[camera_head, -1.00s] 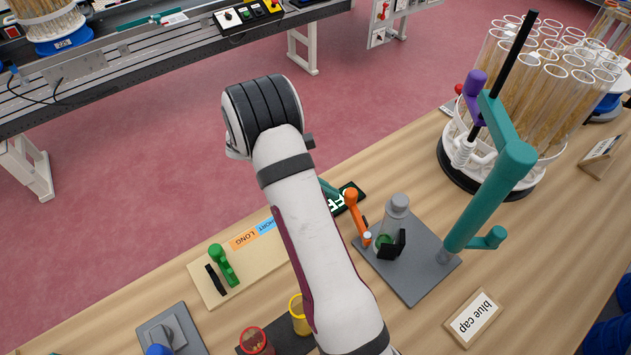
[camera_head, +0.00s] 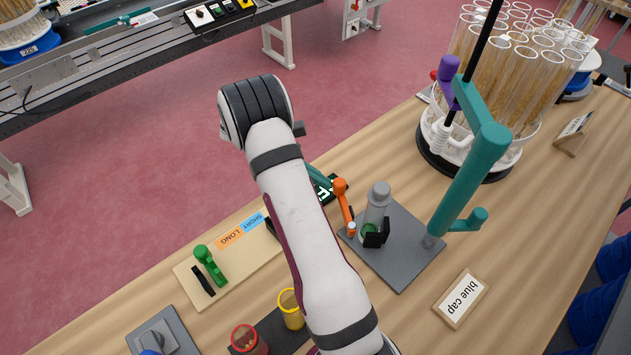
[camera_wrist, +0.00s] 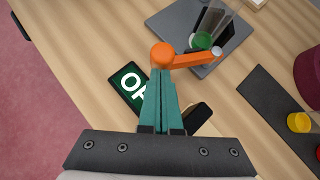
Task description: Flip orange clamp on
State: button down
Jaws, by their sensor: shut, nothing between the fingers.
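The orange clamp (camera_head: 343,204) is a lever with a round knob and a light tip, at the left edge of a grey plate (camera_head: 400,272). In the wrist view the clamp (camera_wrist: 190,60) has its knob just beyond my fingertips, and its arm points right toward a clear vessel with a green base (camera_wrist: 203,41). My gripper (camera_wrist: 161,74) has its teal fingers shut and empty, very close to the knob; I cannot tell whether they touch. In the head view my arm hides most of the gripper. A dark green sign with white letters (camera_wrist: 128,85) lies left of the fingers, partly covered.
A teal post (camera_head: 470,170) rises from the grey plate, near a carousel of wheat tubes (camera_head: 515,75). A "blue cap" sign (camera_head: 461,298) stands to the right. A green clamp (camera_head: 209,263) and red and yellow cups (camera_head: 291,308) lie at the lower left.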

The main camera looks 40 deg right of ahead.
jog(key=s+d+m+g+y, duration=0.1)
jog(key=d+m+y, duration=0.1)
jog(key=s+d+m+y, duration=0.1)
jog(key=d+m+y, duration=0.1)
jog(key=d+m, duration=0.1)
jog(key=s+d+m+g+y, duration=0.1)
jog(key=d+m+y, duration=0.1)
jog(key=m, duration=0.1)
jog(key=shift+s+d+g, duration=0.25)
jog(key=shift+s+g, duration=0.05)
jog(key=shift+s, duration=0.05)
jog(key=shift+s+d+m, duration=0.25)
jog(key=shift+s+m, duration=0.05)
jog(key=shift+s+d, duration=0.4)
jog(key=shift+s, duration=0.2)
jog(key=shift+s+d, duration=0.35)
jog(key=shift+s, duration=0.2)
jog(key=shift+s+d+m+y, duration=0.3)
jog(key=shift+s+m+y, duration=0.4)
jog(key=shift+s+y, duration=0.15)
jog(key=shift+f, duration=0.1)
jog(key=s+d+r, duration=0.1)
jog(key=s+r, duration=1)
